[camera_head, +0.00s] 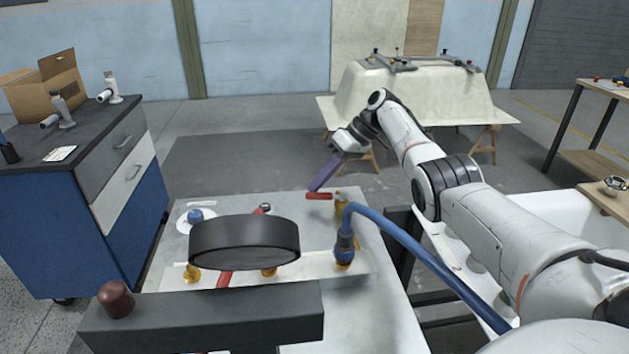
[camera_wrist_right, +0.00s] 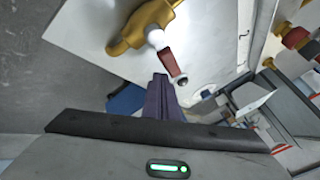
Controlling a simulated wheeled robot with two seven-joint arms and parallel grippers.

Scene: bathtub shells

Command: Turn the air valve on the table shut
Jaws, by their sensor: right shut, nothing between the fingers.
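The air valve has a brass body (camera_head: 341,200) near the far right of the pale table panel. Its red lever (camera_head: 319,196) points left, roughly crosswise to the body. In the right wrist view, the brass body (camera_wrist_right: 145,25) is at the top and the red lever (camera_wrist_right: 172,62) runs down from it. My right gripper (camera_head: 314,187) reaches in from the right, its purple fingers angled down close to the lever. It is shut and empty. In the right wrist view its fingertips (camera_wrist_right: 160,78) are beside the lever's end; I cannot tell whether they touch. My left gripper is out of view.
A blue hose (camera_head: 420,260) runs from a blue coupling (camera_head: 344,245) to the lower right. A black round object (camera_head: 245,240) partly hides another red bar (camera_head: 224,279) and brass fittings. A blue cabinet (camera_head: 110,210) stands left; a white tub shell (camera_head: 430,95) stands behind.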

